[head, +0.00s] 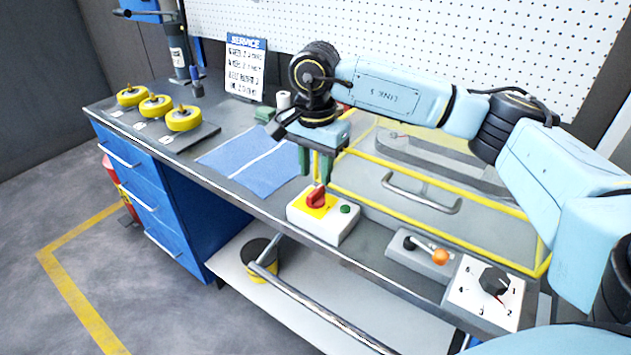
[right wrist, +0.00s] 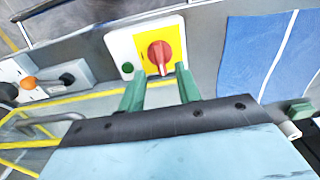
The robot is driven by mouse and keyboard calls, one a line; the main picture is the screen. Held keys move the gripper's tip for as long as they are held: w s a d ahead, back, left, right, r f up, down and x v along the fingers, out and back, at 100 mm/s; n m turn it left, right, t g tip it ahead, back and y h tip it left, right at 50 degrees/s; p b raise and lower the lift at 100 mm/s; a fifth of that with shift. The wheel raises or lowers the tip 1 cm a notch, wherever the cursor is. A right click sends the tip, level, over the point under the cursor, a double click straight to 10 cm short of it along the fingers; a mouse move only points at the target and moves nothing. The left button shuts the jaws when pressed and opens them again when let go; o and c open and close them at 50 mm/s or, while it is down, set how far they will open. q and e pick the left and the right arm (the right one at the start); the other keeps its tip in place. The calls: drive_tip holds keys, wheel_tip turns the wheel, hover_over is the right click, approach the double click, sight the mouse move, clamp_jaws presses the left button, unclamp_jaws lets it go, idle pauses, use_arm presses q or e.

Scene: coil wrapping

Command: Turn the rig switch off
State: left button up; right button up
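The rig switch is a red rotary knob (head: 317,197) on a yellow plate, on a white box (head: 333,226) with a green button (head: 345,209), at the bench's front edge. In the right wrist view the red knob (right wrist: 159,56) is just beyond my fingertips. My right gripper (head: 316,180) points down just above and behind the knob. Its two green fingers are apart with nothing between them, as the right wrist view shows (right wrist: 162,84). I cannot tell whether a fingertip touches the box. My left gripper is not in view.
A yellow-framed clear guard with a handle (head: 421,194) stands behind the box. To the right are a lever with an orange knob (head: 440,257) and a black numbered dial (head: 494,281). A blue mat (head: 251,158) and yellow coils (head: 184,119) lie left.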

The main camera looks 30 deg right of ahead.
sight(315, 190)
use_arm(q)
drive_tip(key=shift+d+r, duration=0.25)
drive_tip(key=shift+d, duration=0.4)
use_arm(e)
wheel_tip(315, 190, up, 9)
drive_tip(key=shift+f, duration=0.15)
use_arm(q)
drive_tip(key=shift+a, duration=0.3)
